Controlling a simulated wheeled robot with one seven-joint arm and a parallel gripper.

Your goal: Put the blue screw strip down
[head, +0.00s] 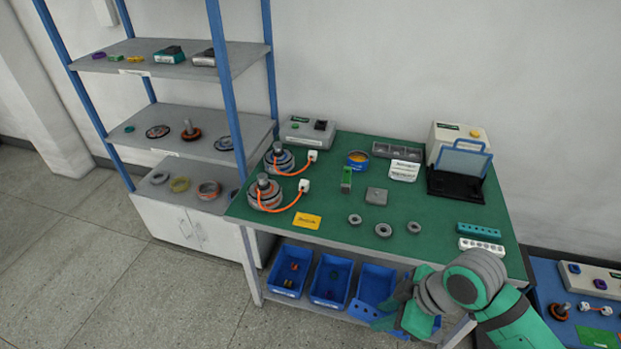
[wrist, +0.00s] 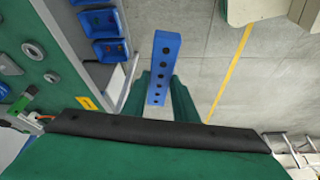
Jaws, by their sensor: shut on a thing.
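The blue screw strip (wrist: 164,62), a narrow bar with a row of dark holes, stands out from between the green fingers of my gripper (wrist: 158,98) in the wrist view. My gripper is shut on it. In the head view my gripper (head: 392,314) is in front of the green table's front edge, near the blue bins below. The strip (head: 362,311) shows there as a small blue piece with dark dots, left of the fingers. The strip's lower end is partly hidden between the fingers.
The green table (head: 330,240) carries a teal strip (head: 478,229) and a white strip (head: 480,246) at its right. Several grey rings lie near its front. Blue bins (head: 331,281) stand on the shelf below. A blue table (head: 570,290) stands at the right.

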